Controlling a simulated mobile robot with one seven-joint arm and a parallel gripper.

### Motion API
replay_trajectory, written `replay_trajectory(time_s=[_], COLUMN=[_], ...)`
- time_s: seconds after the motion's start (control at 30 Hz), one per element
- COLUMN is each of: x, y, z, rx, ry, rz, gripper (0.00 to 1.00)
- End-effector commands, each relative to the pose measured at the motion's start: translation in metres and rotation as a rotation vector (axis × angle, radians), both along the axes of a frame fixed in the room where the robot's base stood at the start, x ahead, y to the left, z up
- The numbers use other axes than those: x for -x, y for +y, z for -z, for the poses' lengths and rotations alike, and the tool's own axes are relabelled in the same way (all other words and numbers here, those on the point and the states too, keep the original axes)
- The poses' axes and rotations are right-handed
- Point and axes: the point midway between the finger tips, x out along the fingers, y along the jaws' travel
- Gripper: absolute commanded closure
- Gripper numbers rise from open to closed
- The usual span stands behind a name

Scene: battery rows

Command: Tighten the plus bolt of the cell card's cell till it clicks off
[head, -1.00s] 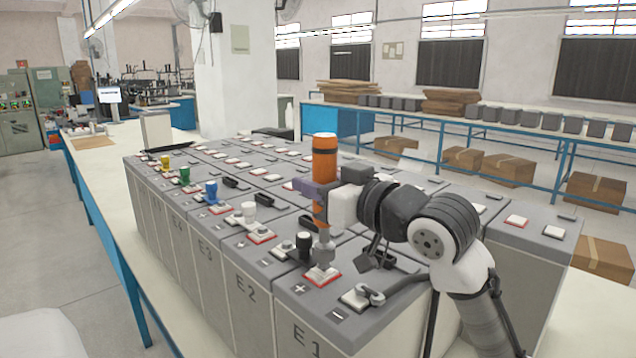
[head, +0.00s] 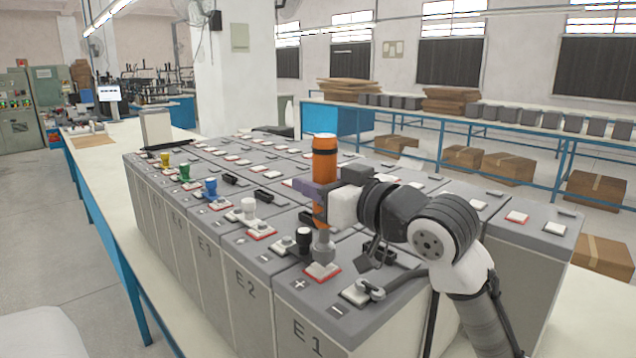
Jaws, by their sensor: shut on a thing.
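My gripper (head: 316,190) is shut on an upright orange tool (head: 325,160) with a dark band near its top. The tool's grey socket end (head: 323,250) stands over the red-edged plus pad (head: 322,273) of the cell marked E1 (head: 300,318). The socket hides the plus bolt, so I cannot see its seating. The minus post of E1 (head: 358,293) has a grey ring-like piece at it. I cannot make out a readable cell card.
Black, white, blue, green and yellow caps (head: 304,238) (head: 248,208) (head: 210,188) (head: 184,172) (head: 165,159) stand along the front cell row. Cell E2 (head: 245,285) is beside E1. Black bars lie on several cells. A grey stand (head: 156,130) is at the far left end.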

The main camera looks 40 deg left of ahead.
Motion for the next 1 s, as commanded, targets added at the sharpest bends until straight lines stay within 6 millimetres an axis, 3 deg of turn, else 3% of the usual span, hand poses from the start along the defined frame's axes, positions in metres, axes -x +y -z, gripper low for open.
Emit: replay_trajectory(time_s=[1.0], x=[0.0003], y=[-0.0002], z=[0.0084], rx=[0.000], ry=[-0.001], rz=[0.000], gripper=[1.00])
